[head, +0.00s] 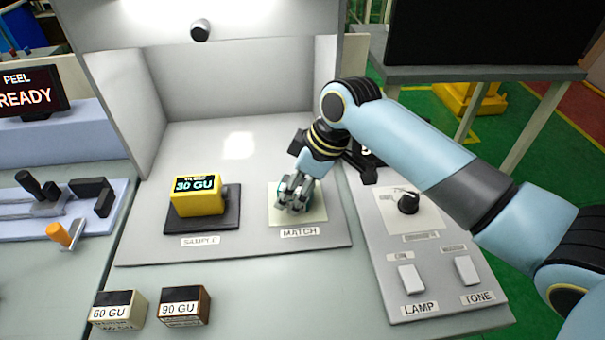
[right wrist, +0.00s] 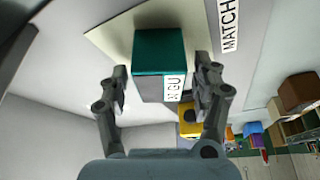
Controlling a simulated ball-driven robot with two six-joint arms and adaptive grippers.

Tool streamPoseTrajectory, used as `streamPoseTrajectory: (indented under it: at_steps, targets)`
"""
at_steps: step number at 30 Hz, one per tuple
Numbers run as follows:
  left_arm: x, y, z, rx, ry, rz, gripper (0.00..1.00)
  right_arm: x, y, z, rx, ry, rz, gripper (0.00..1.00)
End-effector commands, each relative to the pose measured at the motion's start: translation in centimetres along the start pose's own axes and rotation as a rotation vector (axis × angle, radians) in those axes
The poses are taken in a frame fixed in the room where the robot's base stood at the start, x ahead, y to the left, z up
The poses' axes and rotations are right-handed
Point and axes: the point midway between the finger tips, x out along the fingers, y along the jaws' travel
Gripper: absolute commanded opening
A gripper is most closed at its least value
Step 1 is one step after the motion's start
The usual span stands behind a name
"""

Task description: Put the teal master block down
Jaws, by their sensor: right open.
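The teal master block (right wrist: 158,50) has a teal top and a dark side with a white label. In the right wrist view it sits on the pale MATCH pad (right wrist: 110,38), which also shows in the head view (head: 316,212). My right gripper (head: 293,195) is over that pad and mostly hides the block in the head view. In the right wrist view the open fingers (right wrist: 160,80) stand on either side of the block, with small gaps visible. My left gripper is out of view.
A yellow 30 GU block (head: 197,204) sits on the dark sample pad, left of the MATCH pad. The 60 GU (head: 117,311) and 90 GU (head: 185,306) blocks stand in front. A switch panel (head: 440,285) is at right. Booth walls (head: 110,110) enclose the back and left.

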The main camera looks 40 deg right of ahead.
Motion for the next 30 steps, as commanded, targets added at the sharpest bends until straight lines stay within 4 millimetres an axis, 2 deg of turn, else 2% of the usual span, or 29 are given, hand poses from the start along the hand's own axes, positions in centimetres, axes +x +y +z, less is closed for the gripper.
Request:
streamPoseTrajectory:
  at_steps: [12,15,21,30]
  targets:
    - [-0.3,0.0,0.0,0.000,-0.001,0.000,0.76,-8.6,0.1,0.0,-0.004,0.000,0.004,0.66]
    - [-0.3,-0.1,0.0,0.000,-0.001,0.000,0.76,-10.2,0.2,0.0,-0.003,-0.001,0.004,0.66]
    - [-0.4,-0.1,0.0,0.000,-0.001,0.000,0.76,-11.7,0.0,0.0,-0.001,0.001,0.001,0.66]
    - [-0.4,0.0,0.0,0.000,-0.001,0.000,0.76,-11.8,0.0,0.0,0.000,0.000,0.000,0.66]
